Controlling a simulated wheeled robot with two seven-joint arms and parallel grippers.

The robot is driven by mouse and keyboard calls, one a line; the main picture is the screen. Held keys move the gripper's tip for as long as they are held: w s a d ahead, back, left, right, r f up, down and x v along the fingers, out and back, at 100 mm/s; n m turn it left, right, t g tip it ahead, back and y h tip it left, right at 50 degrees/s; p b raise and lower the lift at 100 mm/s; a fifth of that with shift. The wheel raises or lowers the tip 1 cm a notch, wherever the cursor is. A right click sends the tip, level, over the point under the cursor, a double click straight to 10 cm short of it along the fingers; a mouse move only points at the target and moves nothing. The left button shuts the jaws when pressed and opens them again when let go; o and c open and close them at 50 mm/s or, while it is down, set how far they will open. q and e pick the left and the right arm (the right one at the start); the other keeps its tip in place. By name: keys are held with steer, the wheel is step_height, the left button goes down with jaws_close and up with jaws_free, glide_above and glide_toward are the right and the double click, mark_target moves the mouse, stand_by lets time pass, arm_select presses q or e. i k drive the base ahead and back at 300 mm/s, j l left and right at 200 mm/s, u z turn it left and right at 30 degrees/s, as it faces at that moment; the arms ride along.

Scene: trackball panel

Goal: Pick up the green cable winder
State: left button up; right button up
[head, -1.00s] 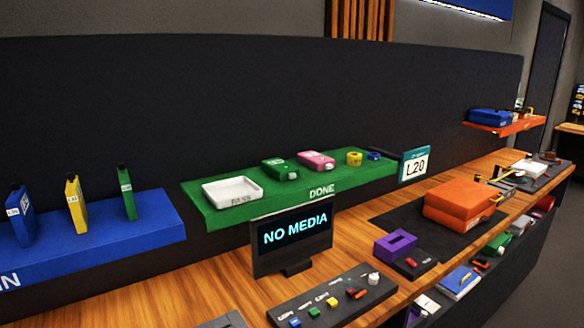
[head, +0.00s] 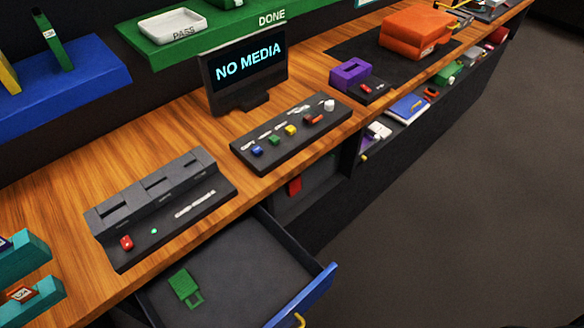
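A small flat green piece (head: 184,286) with a square open loop at one end lies on the floor of the open drawer (head: 240,262), at the bottom of the head view. It looks like the green cable winder, though its shape is small in the picture. It lies alone on the drawer floor, left of the middle. Neither of my grippers is in view.
The drawer's blue front (head: 318,297) has a yellow handle (head: 299,320). Above it on the wooden desk (head: 185,115) stand a dark slotted dock (head: 150,190), a button panel (head: 290,133) and a NO MEDIA screen (head: 246,70). Teal holders (head: 30,300) stand at left. Floor at right is clear.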

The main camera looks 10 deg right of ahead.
mark_target(184, 286)
steer(key=u, duration=1)
steer(key=l+u, duration=0.1)
steer(key=u, duration=0.25)
steer(key=k+u, duration=0.15)
steer(key=u, duration=0.2)
steer(key=k+l+u, duration=0.1)
steer(key=u, duration=0.3)
steer(key=k+l+u, duration=0.15)
steer(key=k+u, duration=0.15)
steer(key=k, duration=0.2)
steer(key=k+u, duration=0.35)
steer(key=k, duration=0.15)
steer(key=k+j, duration=0.1)
steer(key=k, duration=0.55)
